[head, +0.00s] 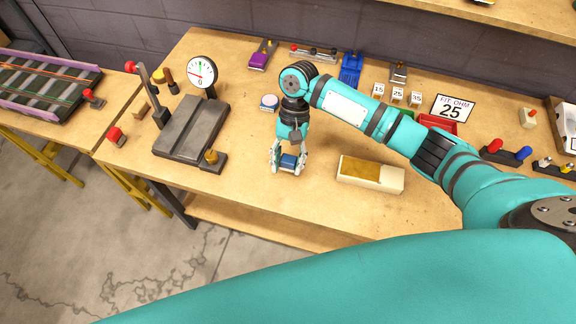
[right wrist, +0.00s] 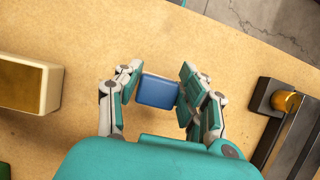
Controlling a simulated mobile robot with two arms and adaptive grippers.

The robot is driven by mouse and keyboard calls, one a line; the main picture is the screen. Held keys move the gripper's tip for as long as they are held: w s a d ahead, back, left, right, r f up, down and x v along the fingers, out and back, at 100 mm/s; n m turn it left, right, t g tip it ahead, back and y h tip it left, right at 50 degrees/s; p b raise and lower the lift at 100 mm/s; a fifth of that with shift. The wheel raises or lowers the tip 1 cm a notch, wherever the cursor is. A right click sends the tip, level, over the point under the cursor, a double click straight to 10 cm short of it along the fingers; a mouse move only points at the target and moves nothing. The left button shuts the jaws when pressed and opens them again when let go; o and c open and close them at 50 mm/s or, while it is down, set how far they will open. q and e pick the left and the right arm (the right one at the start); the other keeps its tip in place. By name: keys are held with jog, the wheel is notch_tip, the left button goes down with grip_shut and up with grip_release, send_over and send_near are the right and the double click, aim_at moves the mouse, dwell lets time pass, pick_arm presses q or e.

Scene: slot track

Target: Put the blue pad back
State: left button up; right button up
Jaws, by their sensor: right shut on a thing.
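The blue pad (head: 289,161) is a small block with a blue top, held low near the front of the workbench. My right gripper (head: 288,166) is shut on it from both sides. In the right wrist view the blue pad (right wrist: 157,91) sits between the two fingers of the right gripper (right wrist: 158,88). I cannot tell whether the pad touches the bench top or hangs just above it. My left gripper is not in view.
A dark fixture (head: 190,128) with a dial gauge (head: 202,72) stands left of the gripper. A cream block with a tan top (head: 370,174) lies to the right. A round blue-topped tin (head: 269,102) is behind. Bare bench surrounds the gripper.

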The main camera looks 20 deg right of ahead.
jog(key=shift+f, duration=1.35)
jog(key=shift+f, duration=0.1)
jog(key=o, duration=1.1)
jog(key=shift+o, duration=0.2)
jog(key=v, duration=1.2)
jog(key=shift+b, duration=0.45)
jog(key=shift+s, duration=0.1)
